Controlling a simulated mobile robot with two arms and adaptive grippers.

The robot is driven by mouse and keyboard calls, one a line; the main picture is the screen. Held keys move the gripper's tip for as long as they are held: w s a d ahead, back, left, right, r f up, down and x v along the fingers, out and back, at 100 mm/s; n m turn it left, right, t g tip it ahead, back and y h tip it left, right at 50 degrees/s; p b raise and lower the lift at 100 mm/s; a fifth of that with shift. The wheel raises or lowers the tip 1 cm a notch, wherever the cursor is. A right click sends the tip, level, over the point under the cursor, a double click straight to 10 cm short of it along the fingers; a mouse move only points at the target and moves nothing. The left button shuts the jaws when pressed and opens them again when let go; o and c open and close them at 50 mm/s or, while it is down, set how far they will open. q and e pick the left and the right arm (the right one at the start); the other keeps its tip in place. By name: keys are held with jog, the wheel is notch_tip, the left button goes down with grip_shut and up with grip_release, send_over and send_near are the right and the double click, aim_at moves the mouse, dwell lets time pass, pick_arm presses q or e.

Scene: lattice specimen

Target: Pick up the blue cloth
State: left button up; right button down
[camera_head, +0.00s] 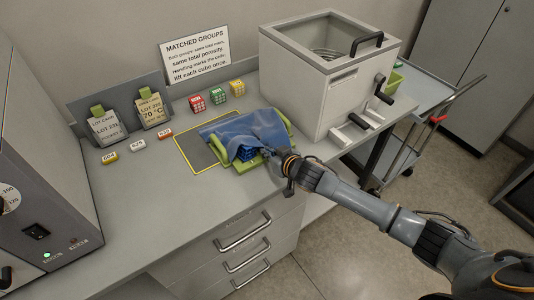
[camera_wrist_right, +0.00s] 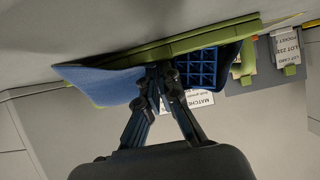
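The blue cloth (camera_head: 250,128) lies draped over a green tray (camera_head: 246,165) on the bench, partly on a dark mat with a yellow outline. A blue lattice block (camera_head: 246,152) shows under its front edge. In the right wrist view the cloth (camera_wrist_right: 98,82) hangs beside the fingers, and the lattice block (camera_wrist_right: 208,69) is to their right. My right gripper (camera_head: 268,160) is at the front right of the tray. Its fingertips (camera_wrist_right: 160,72) are close together at the cloth's edge and appear shut on it; the exact contact is partly hidden. My left gripper is not in view.
A grey box with a handled lid (camera_head: 325,85) stands right behind the tray. Red, green and yellow cubes (camera_head: 217,96) and small labels (camera_head: 137,145) stand behind and left. A grey machine (camera_head: 40,170) fills the far left. The bench front left is clear.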

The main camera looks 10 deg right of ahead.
notch_tip(320, 180, up, 12)
jog(key=p, duration=1.2)
notch_tip(320, 180, up, 18)
jog(key=p, duration=0.1)
dwell(0.5)
